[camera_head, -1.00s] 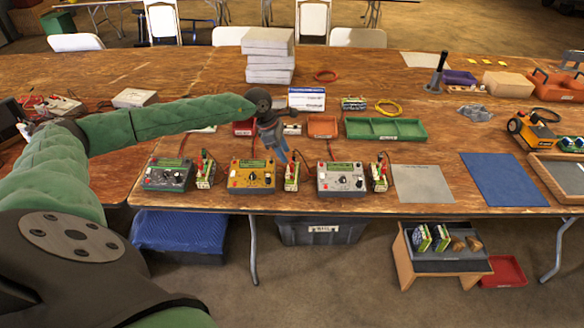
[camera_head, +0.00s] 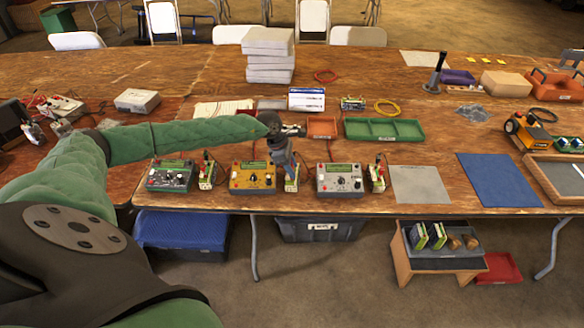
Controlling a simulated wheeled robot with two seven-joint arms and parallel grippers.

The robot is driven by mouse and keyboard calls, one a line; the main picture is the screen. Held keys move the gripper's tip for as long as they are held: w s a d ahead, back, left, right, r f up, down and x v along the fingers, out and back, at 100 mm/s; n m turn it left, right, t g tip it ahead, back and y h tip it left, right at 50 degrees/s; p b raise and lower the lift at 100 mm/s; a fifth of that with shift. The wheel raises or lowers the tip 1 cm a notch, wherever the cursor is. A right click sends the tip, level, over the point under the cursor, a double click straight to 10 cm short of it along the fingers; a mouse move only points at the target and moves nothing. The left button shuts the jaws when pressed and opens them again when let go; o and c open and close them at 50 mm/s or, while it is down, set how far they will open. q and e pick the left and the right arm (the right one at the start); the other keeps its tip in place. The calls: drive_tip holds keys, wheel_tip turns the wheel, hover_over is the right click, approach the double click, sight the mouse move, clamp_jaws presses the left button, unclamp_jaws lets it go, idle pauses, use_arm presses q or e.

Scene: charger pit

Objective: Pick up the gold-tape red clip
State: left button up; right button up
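A yellow charger (camera_head: 251,179) stands near the front edge of the table, with a small battery pack (camera_head: 292,184) to its right. My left gripper (camera_head: 289,176) points down at the top of this pack and covers most of it. The red clip with gold tape cannot be made out; my gripper hides the top of the pack where clips showed before. Whether the fingers are open, shut or touching anything is too small to tell. My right gripper is not in view.
A green charger (camera_head: 170,178) with a battery pack (camera_head: 207,173) stands left, and a grey charger (camera_head: 340,180) with another pack (camera_head: 377,175) stands right. Behind are a green tray (camera_head: 385,138) and an orange tray (camera_head: 321,133). A grey mat (camera_head: 420,194) and blue mat (camera_head: 499,190) lie to the right.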

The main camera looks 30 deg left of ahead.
use_arm(q)
drive_tip(key=shift+f, duration=0.2)
drive_tip(key=shift+c, duration=0.2)
drive_tip(key=c, duration=0.8)
drive_tip(key=shift+r, duration=0.1)
